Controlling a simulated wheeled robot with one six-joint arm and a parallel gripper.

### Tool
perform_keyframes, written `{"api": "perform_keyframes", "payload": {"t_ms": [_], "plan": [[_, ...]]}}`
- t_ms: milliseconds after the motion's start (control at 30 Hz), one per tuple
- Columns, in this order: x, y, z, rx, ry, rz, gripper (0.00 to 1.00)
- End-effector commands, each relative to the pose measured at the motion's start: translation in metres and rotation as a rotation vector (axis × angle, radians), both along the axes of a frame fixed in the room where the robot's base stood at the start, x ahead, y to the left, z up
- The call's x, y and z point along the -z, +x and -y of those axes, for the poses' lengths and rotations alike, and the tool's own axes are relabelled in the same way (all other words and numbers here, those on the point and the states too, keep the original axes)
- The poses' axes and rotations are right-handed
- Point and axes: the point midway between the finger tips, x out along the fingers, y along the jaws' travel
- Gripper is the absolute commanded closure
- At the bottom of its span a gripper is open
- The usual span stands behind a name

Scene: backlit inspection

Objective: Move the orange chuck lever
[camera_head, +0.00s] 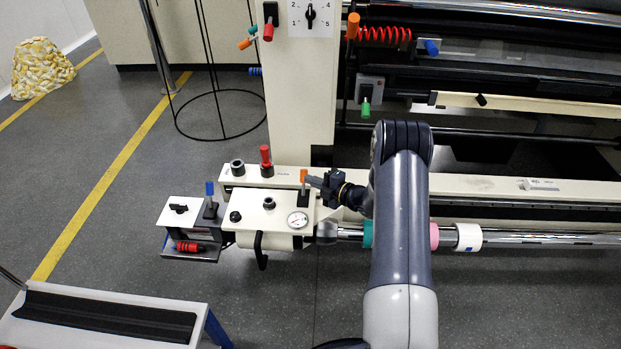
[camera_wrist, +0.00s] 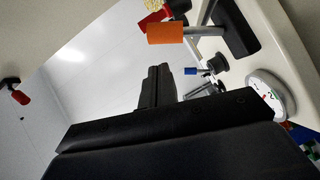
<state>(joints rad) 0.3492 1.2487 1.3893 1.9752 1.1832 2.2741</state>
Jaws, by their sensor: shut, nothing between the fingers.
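The orange chuck lever (camera_head: 304,175) stands upright on a black base on the cream chuck housing. In the wrist view its orange grip (camera_wrist: 179,33) sits on a metal shaft that runs to a black base. My gripper (camera_head: 316,181) is just to the right of the lever in the head view. In the wrist view the fingers (camera_wrist: 156,84) are shut together and empty, with the orange grip apart from them, above and to the right. The head view does not show clearly whether finger and lever touch.
A red lever (camera_head: 265,154), a blue lever (camera_head: 210,188) and a dial gauge (camera_head: 297,219) are close by on the housing. The machine's post (camera_head: 305,100) rises behind. Open floor (camera_head: 130,240) is at left, and a white cart (camera_head: 60,338) stands at the lower left.

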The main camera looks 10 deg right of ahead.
Motion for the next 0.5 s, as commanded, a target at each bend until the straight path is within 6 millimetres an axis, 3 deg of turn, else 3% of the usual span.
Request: {"api": "perform_keyframes", "payload": {"t_ms": [67,300,500], "plan": [[-0.016,-0.011,0.004,0.000,0.001,-0.002,1.00],[-0.026,-0.051,0.042,0.002,0.000,-0.001,1.00],[-0.033,-0.072,0.061,0.000,-0.001,-0.001,1.00]]}}
